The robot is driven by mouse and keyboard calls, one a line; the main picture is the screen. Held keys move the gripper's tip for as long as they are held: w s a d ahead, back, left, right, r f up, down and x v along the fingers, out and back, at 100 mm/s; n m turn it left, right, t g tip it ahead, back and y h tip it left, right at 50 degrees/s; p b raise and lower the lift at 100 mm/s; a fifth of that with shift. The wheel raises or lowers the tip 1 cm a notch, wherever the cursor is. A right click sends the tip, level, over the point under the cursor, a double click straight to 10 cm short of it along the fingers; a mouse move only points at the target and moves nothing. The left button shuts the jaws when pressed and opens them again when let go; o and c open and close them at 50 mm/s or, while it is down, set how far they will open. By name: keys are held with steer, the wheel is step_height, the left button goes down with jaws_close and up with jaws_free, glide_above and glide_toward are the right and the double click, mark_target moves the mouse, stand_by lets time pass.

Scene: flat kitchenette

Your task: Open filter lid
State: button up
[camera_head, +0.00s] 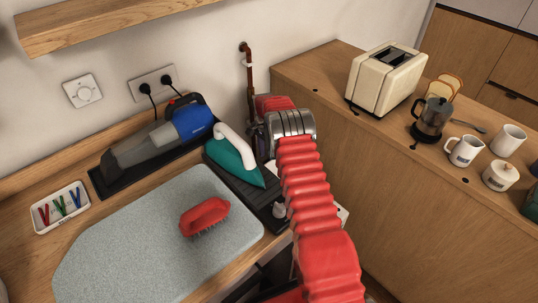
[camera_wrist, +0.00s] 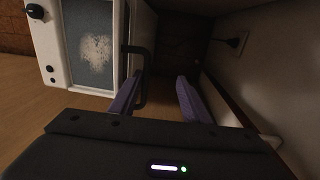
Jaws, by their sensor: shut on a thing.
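In the wrist view, a white appliance front (camera_wrist: 45,45) holds a grey mesh-like panel (camera_wrist: 82,25) with a pale blotch. A dark bent handle (camera_wrist: 149,62) stands out from its right edge. The purple fingers of my gripper (camera_wrist: 158,97) are around the handle's lower end, with the handle close to the left finger. In the head view my red arm reaches toward the wall corner and hides the gripper and the appliance.
The counter bears a handheld vacuum (camera_head: 160,133), an iron (camera_head: 235,160), a red brush (camera_head: 204,216) on a grey mat (camera_head: 120,245), and a tray of clips (camera_head: 61,207). The right counter holds a toaster (camera_head: 385,77), a coffee press (camera_head: 432,118) and mugs (camera_head: 464,150).

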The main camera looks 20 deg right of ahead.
step_height(320, 180, up, 13)
steer(key=w, duration=0.1)
steer(key=shift+w, duration=0.15)
steer(key=shift+a, duration=0.1)
stand_by(0.5)
steer(key=s+a+r+n+t, duration=0.1)
steer(key=s+a+r+n, duration=0.15)
steer(key=s+r, duration=0.45)
steer(key=s+a+r+n+t, duration=0.15)
steer(key=s+a+r, duration=0.25)
steer(key=r, duration=0.8)
steer(key=s+a+r+n+t, duration=0.1)
steer(key=s+a+r+n, duration=0.3)
steer(key=r, duration=0.5)
steer(key=s+a+r+n+t, duration=0.1)
steer(key=s+r, duration=0.1)
steer(key=s, duration=0.6)
steer(key=s+a+r+n+t, duration=0.1)
steer(key=s+a+r+n, duration=0.1)
steer(key=s, duration=0.7)
steer(key=s+a+f+n, duration=0.1)
steer(key=s+f, duration=0.1)
steer(key=s, duration=0.4)
steer(key=s+a+f+n+t, duration=0.1)
steer(key=s+f+n, duration=0.1)
steer(key=s, duration=0.5)
steer(key=shift+s, duration=0.25)
steer(key=shift+f, duration=0.1)
stand_by(0.4)
